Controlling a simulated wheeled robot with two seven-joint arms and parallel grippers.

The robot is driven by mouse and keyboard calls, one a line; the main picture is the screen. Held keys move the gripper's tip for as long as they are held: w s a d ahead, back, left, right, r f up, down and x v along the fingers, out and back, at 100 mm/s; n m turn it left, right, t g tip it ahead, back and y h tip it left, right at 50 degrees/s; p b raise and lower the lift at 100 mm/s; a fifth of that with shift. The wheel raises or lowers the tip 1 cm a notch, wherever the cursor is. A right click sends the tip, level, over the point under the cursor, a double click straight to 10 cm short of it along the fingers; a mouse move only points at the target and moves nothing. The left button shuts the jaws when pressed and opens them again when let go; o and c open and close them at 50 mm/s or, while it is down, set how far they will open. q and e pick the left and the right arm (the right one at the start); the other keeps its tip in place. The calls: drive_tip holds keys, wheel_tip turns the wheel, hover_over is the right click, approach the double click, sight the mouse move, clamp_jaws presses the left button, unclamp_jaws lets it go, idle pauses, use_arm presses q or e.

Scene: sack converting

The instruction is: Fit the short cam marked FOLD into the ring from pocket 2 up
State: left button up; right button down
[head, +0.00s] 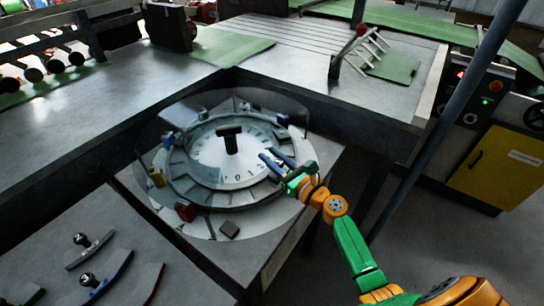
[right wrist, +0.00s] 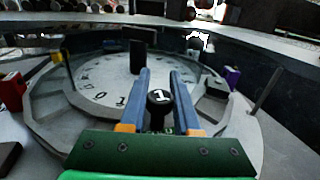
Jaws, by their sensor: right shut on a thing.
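My right gripper (head: 268,153) is over the right front part of the ring (head: 205,196), beside the pale numbered dial (head: 238,176). The ring also shows in the right wrist view (right wrist: 58,110). Two knobbed cams, one marked 2 (head: 96,249) and a darker one (head: 113,278), lie at lower left. My left gripper is not in view.
A dark T-shaped post (head: 231,138) stands on the dial. A clear curved guard (head: 275,103) and small coloured blocks, one red (head: 185,211) and one yellow (head: 157,178), surround the ring. A loose dark block (head: 229,230) lies in front.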

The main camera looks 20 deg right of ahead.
sight(282, 165)
drive_tip(key=c, duration=0.6)
unclamp_jaws()
drive_tip(key=shift+o, duration=0.2)
drive_tip(key=shift+s+f, duration=0.1)
drive_tip(key=v, duration=0.7)
wheel_tip(282, 165, up, 7)
drive_tip(key=p, duration=0.6)
drive_tip(key=shift+p, duration=0.35)
